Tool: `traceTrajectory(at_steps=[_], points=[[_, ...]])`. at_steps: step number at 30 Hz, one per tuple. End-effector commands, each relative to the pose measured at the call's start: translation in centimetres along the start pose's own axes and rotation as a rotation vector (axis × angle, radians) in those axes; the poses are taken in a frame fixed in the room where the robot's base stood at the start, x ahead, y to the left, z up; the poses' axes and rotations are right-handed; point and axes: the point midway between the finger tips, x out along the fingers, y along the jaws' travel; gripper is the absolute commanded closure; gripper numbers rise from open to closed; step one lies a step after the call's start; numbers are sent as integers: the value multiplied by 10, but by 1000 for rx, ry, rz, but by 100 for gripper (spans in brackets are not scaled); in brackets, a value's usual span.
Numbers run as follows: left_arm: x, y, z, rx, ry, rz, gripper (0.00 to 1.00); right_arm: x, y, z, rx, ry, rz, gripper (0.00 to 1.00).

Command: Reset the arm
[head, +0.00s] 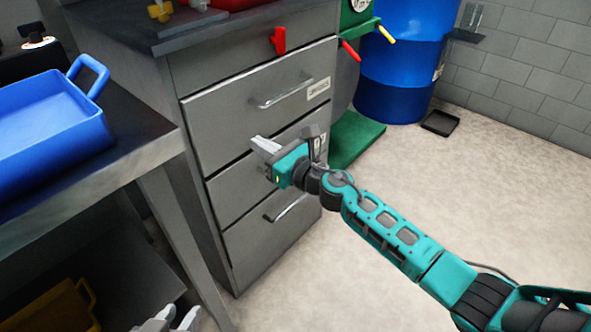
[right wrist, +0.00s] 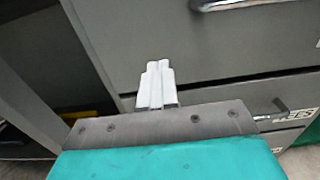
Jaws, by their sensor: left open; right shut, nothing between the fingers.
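My right arm comes in from the lower right in the head view. Its gripper (head: 266,146) is in front of the grey drawer cabinet (head: 240,190), at about the height of the middle drawers. In the right wrist view its white fingers (right wrist: 157,84) are pressed together with nothing between them, and a drawer front fills the view beyond. Whether the fingertips touch the cabinet I cannot tell. My left gripper (head: 170,318) shows only in part at the bottom edge of the head view, open, below the table's level.
A blue tray (head: 50,125) sits on the dark table (head: 115,165) at the left. A yellow bin (head: 50,310) stands on its lower shelf. A blue barrel (head: 405,65) and a green base (head: 355,143) are behind the cabinet.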

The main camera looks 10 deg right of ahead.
Motion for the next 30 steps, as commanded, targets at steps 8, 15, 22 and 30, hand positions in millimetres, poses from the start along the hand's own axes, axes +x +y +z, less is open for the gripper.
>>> traceTrajectory(at_steps=[8,15,22,30], points=[[-4,-3,-11,7,22,-7,60,-60,0,0,-1,4,0,100],[-3,-4,-6,8,12,-9,60,-80,0,0,1,2,0,100],[-3,-4,-5,8,10,-10,60,-87,3,-2,119,-8,-24,100],[-3,-4,-6,8,13,-10,60,-146,19,-38,1294,-122,-288,100]])
